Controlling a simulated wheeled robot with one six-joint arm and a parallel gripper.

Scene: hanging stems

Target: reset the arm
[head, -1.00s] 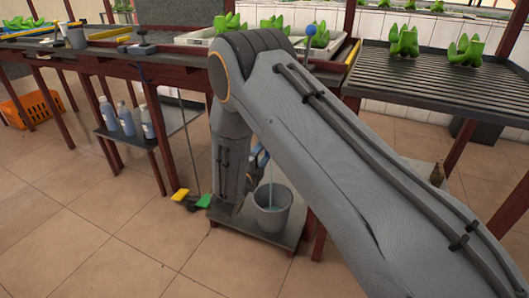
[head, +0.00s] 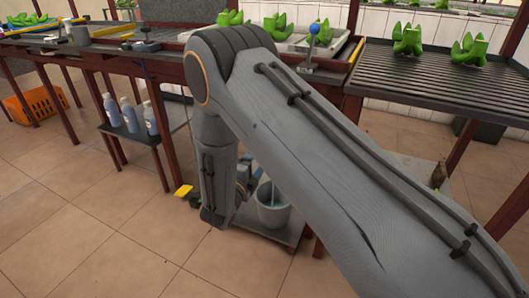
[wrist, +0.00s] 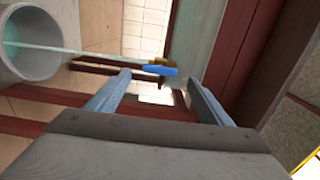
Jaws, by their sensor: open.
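My gripper (wrist: 157,79) shows in the wrist view with its two grey fingers spread apart and nothing held between them. In the head view my arm reaches down in front of the bench, and its bent lower link hides most of the gripper. A grey bucket (head: 272,212) stands on a low shelf beside that lower link. The bucket also shows at the upper left of the wrist view (wrist: 40,48). A pale stick (wrist: 95,54) runs from the bucket to a blue end (wrist: 160,70) just beyond the fingertips.
The dark red bench (head: 166,72) runs behind my arm. Several bottles (head: 130,120) stand on its lower shelf. A slatted rack (head: 440,90) with green plants (head: 407,40) is at the right. An orange crate (head: 28,106) is far left. The tiled floor in front is clear.

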